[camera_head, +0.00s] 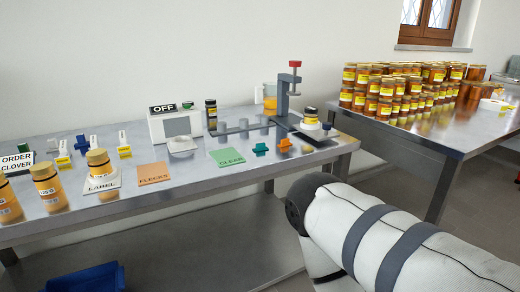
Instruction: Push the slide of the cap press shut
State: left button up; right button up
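The cap press (282,100) is a grey upright frame with a red knob on top, at the back right of the left table. A pale slide (318,134) sticks out from its foot toward the front right, so it looks drawn out. A small dark knob shows at the slide's right side. My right arm comes in from the lower right, in front of the table, and its gripper is out of view. My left gripper is not in view.
An orange lever piece (285,145) and a teal one (260,149) lie in front of the press. A green CLEAR card (227,158) is left of them. A scale marked OFF (175,125) stands farther left. Many honey jars (385,92) fill the right table.

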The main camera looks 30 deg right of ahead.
aim_at(320, 133)
jog(key=z, duration=1.3)
